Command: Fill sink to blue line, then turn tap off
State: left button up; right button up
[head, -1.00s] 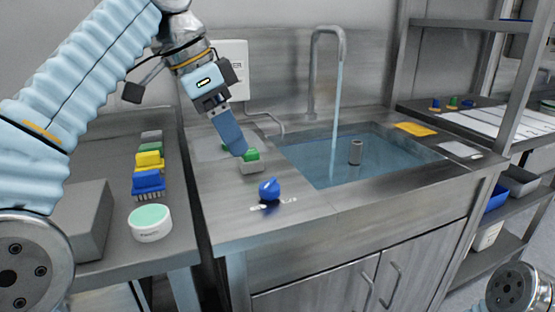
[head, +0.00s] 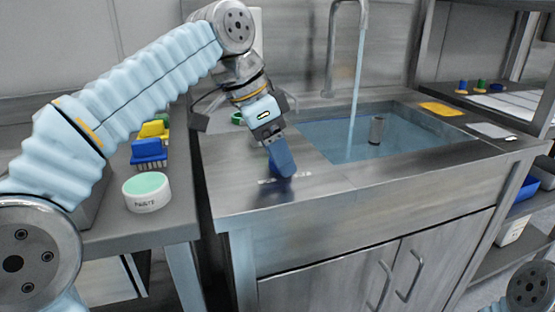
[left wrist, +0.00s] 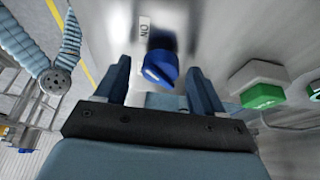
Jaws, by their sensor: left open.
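My left gripper (head: 281,168) is open over the front counter left of the sink, at the blue tap knob. In the left wrist view the knob (left wrist: 160,66) sits between and just beyond my two spread fingers (left wrist: 160,88), with an "ON" label beside it. The head view mostly hides the knob behind my fingers. The tap (head: 331,45) is running, and a stream of water (head: 356,90) falls into the sink (head: 330,121). Bluish water (head: 335,140) stands in the basin around a grey upright cylinder (head: 376,130). I cannot make out a blue line. My right gripper is out of view.
Left bench holds a blue brush (head: 149,152), a yellow brush (head: 153,130) and a round tub (head: 147,192). A yellow cloth (head: 441,109) and a pale pad (head: 491,130) lie right of the basin.

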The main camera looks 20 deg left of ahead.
pick_arm(q)
jog(key=shift+d+f, duration=0.1)
jog(key=shift+f, duration=0.15)
jog(key=c, duration=1.1)
jog(key=shift+o, duration=0.2)
